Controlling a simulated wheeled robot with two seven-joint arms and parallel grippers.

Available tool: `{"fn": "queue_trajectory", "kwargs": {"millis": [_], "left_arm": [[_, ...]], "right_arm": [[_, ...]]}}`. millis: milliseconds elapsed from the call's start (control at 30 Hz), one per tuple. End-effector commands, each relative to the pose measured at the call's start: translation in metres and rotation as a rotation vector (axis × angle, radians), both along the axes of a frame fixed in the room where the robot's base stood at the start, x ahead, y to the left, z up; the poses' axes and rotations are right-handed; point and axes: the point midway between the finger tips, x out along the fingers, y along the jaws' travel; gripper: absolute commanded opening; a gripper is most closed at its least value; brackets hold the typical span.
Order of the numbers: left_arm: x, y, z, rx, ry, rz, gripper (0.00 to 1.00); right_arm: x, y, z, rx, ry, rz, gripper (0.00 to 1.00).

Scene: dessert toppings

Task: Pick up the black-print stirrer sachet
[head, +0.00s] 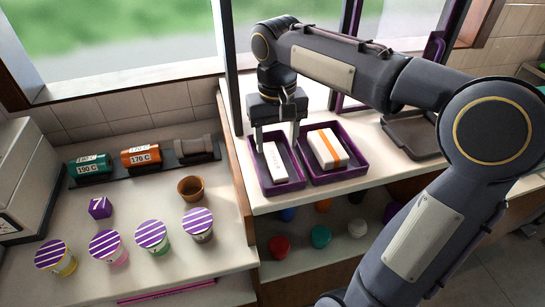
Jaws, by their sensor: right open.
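A slim white sachet (275,165), with faint marks that are too small to read, lies in the left purple tray (282,187) on the raised counter. I take it to be the black-print stirrer sachet. My right gripper (277,147) points down over the far end of this tray, with its fingers apart. One finger is at each side of the sachet's far end in the picture. I cannot tell how far above the tray floor the fingertips are. My left gripper is not in view.
A right purple tray (340,176) beside it holds white packets with an orange stripe (327,149). A dark tray (415,135) stands further right. Coloured lids (320,236) sit below.

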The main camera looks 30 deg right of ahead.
Motion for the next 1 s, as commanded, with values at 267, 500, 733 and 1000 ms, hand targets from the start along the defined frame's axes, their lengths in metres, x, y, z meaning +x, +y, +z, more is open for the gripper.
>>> {"fn": "queue_trajectory", "kwargs": {"millis": [267,500,733,1000], "left_arm": [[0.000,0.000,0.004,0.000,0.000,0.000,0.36],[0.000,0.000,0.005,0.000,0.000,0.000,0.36],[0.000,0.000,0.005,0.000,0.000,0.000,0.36],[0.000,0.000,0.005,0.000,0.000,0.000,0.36]], "right_arm": [[0.000,0.002,-0.040,-0.001,0.004,0.001,0.56],[0.000,0.003,-0.051,0.000,0.000,0.001,0.56],[0.000,0.003,-0.050,0.000,0.000,0.001,0.41],[0.000,0.003,-0.050,0.000,0.000,0.001,0.09]]}}
